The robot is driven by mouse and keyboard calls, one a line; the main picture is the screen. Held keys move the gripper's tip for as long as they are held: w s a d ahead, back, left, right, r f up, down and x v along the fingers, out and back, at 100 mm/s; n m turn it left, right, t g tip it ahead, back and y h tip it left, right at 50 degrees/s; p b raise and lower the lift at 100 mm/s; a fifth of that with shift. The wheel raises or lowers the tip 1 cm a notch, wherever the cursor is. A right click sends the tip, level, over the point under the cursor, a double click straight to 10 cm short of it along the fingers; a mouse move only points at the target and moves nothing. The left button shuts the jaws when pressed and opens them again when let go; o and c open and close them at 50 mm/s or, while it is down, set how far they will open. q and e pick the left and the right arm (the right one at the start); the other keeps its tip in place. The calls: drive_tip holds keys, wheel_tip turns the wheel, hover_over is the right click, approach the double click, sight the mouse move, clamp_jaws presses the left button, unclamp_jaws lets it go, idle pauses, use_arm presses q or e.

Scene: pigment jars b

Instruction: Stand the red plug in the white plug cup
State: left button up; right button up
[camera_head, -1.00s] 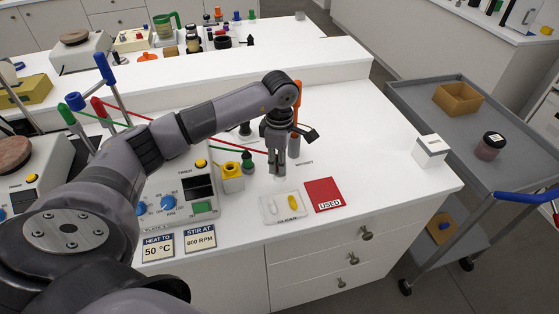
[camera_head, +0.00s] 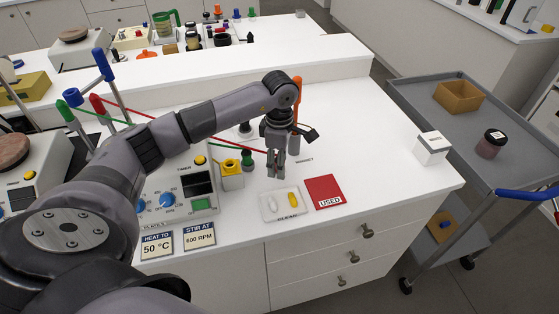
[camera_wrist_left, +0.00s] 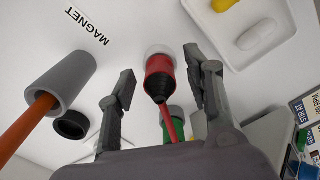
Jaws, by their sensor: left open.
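The red plug (camera_wrist_left: 160,72) has a black collar and a red lead running from it. In the left wrist view, its far end is at the round white plug cup (camera_wrist_left: 155,48), which looks mostly covered by it. I cannot tell how deep it sits. My left gripper (camera_head: 276,176) is low over the bench. In the wrist view its open fingers (camera_wrist_left: 160,66) are on either side of the plug, with gaps on both sides. In the head view the fingers hide the plug and cup. My right gripper is not in view.
A grey holder (camera_wrist_left: 63,82) with an orange rod stands by the MAGNET label. A green plug (camera_head: 247,160) and a yellow-topped block (camera_head: 231,174) are left of the gripper. A white tray (camera_head: 268,214) and red USED card (camera_head: 324,188) lie in front.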

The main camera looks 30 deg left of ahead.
use_arm(q)
wheel_tip(320, 180, up, 12)
idle(0.6)
